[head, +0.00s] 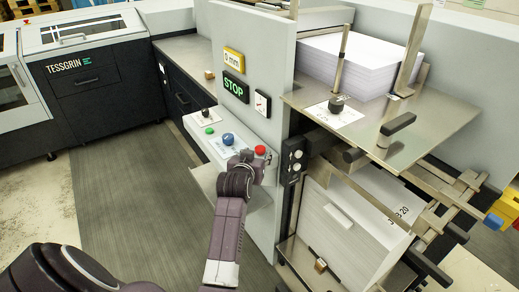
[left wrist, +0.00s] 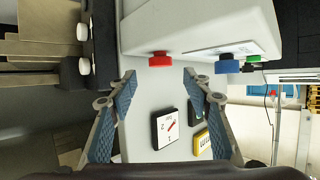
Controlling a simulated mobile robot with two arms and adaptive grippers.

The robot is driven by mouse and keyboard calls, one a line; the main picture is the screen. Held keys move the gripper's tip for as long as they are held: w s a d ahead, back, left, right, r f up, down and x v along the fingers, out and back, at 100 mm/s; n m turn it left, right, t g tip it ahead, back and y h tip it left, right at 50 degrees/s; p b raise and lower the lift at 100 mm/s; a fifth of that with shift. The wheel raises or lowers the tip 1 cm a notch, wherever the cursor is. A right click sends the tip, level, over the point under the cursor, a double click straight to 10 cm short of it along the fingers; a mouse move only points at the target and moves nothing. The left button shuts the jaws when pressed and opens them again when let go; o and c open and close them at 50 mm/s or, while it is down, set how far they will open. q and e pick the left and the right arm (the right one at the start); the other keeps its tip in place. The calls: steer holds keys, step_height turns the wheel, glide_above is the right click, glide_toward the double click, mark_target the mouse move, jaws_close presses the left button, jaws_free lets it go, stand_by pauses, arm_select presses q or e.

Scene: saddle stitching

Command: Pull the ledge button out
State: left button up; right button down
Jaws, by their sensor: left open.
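The ledge (head: 198,137) juts from the grey machine panel and carries a red button (head: 260,150), a blue knob (head: 228,139) and a small green button (head: 210,131). In the left wrist view the red button (left wrist: 161,59) sticks out from the pale ledge (left wrist: 200,28), seen turned sideways. My left gripper (head: 258,160) is at the red button's end of the ledge. In the left wrist view the open fingers (left wrist: 160,80) stand on either side of the line to the red button, with nothing between the pads. The red button appears just beyond the fingertips. My right gripper is not visible.
Above the ledge, the panel holds a green STOP display (head: 235,88), a yellow display (head: 234,60) and a dial (head: 262,104). White knobs (head: 296,160) sit right of the panel edge. A metal table (head: 440,120) with a paper stack (head: 350,65) stands at right.

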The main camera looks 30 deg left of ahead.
mark_target(260, 149)
arm_select(q)
steer(key=shift+x, duration=2.75)
steer(key=shift+s, duration=0.1)
jaws_close()
